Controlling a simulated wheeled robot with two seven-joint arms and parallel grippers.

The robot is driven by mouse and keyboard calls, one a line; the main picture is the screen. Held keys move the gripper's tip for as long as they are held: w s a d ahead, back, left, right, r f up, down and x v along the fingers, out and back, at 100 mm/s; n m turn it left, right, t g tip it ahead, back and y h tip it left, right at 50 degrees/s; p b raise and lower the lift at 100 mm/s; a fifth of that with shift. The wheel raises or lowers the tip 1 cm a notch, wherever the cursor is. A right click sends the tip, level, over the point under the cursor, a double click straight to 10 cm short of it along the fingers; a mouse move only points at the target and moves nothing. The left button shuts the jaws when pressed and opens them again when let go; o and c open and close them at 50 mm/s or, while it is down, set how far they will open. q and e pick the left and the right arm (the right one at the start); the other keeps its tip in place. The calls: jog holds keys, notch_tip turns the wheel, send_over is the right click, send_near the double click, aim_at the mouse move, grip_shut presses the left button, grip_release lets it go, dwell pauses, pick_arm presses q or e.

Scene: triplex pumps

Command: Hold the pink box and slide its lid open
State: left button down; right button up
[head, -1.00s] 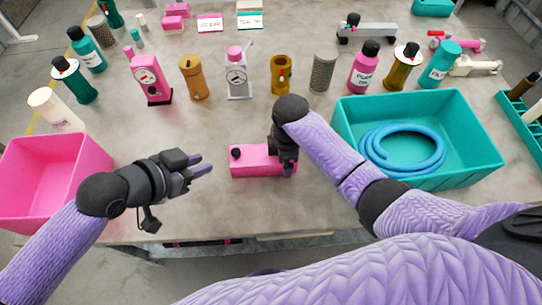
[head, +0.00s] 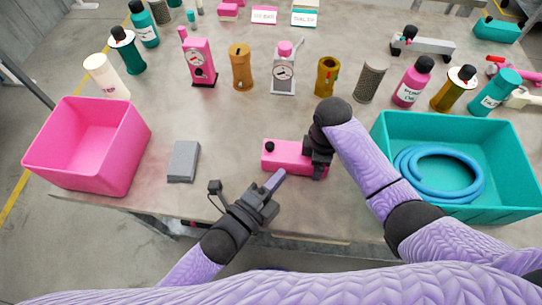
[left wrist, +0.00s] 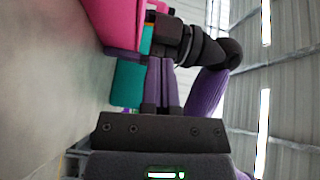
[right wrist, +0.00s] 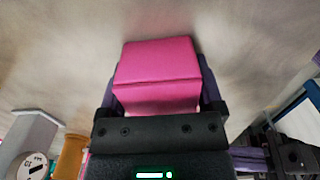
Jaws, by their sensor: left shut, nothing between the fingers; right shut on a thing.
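The pink box (head: 282,154) lies on the table near its front edge, with a small black knob (head: 270,147) on top at its left end. My right gripper (head: 318,165) is shut on the right end of the box; in the right wrist view the pink box (right wrist: 158,70) sits between its fingers. My left gripper (head: 275,180) is shut and empty, just in front of the box. In the left wrist view its closed purple fingers (left wrist: 160,75) point toward the pink box (left wrist: 115,20) and my right gripper. I cannot tell whether the left fingertips touch the box.
A grey block (head: 183,161) lies left of the box, beside a pink bin (head: 125,165). A teal bin (head: 490,213) with a coiled blue hose (head: 440,190) stands at the right. Bottles and pump parts line the back. The table between the grey block and the pink box is clear.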

aim_at(275, 164)
pick_arm(q)
jog(key=shift+x, duration=1.05)
jog(key=shift+w+a+f, duration=0.1)
jog(key=shift+w+a, duration=0.25)
jog(key=shift+w, duration=0.2)
jog(key=shift+w+a+f, duration=0.1)
jog(key=shift+w+a, duration=0.25)
jog(key=shift+w, duration=0.25)
jog(key=shift+w+a, duration=0.4)
jog(key=shift+w, duration=0.15)
jog(key=a, duration=0.3)
jog(key=w+a, duration=0.1)
jog(key=a, duration=0.2)
jog(key=shift+w+a, duration=0.25)
